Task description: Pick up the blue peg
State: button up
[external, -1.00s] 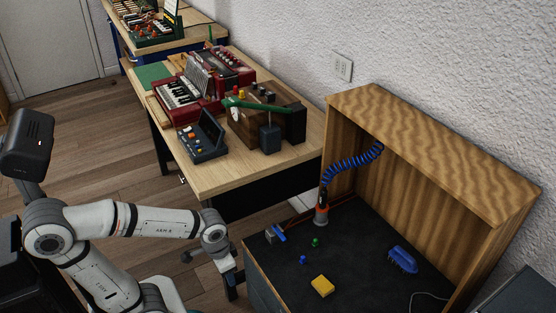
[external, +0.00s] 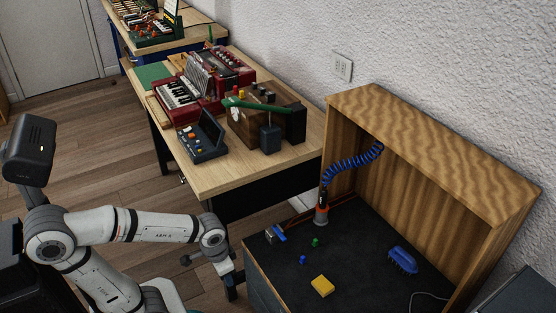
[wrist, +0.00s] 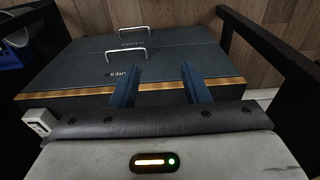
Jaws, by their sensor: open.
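A small blue piece (external: 303,259), which looks like the blue peg, lies on the dark bench top in the external view. A small green piece (external: 315,242) lies just behind it. My gripper (external: 231,279) is low, left of the bench's front edge and apart from the blue piece. In the wrist view my gripper (wrist: 160,88) shows two blue-grey fingers spread apart with nothing between them. The wrist view faces dark drawer fronts with metal handles; the blue peg does not show there.
The dark bench top (external: 365,265) also holds a yellow block (external: 322,286), a blue brush (external: 403,260), a blue-handled tool (external: 279,233) and an orange-and-grey tool (external: 321,210) on a coiled blue hose. A wooden hood (external: 430,150) covers its back.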

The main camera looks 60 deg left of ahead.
jog(key=n+g+p, duration=0.1)
jog(key=p, duration=0.8)
send_over(302, 257)
notch_tip(302, 257, down, 4)
jog(key=shift+d+r, duration=0.1)
notch_tip(302, 257, down, 8)
jog(key=b, duration=0.3)
jog(key=shift+r+b, duration=0.1)
jog(key=shift+b, duration=0.2)
jog(key=shift+r, duration=0.1)
jog(key=shift+c, duration=0.3)
grip_shut()
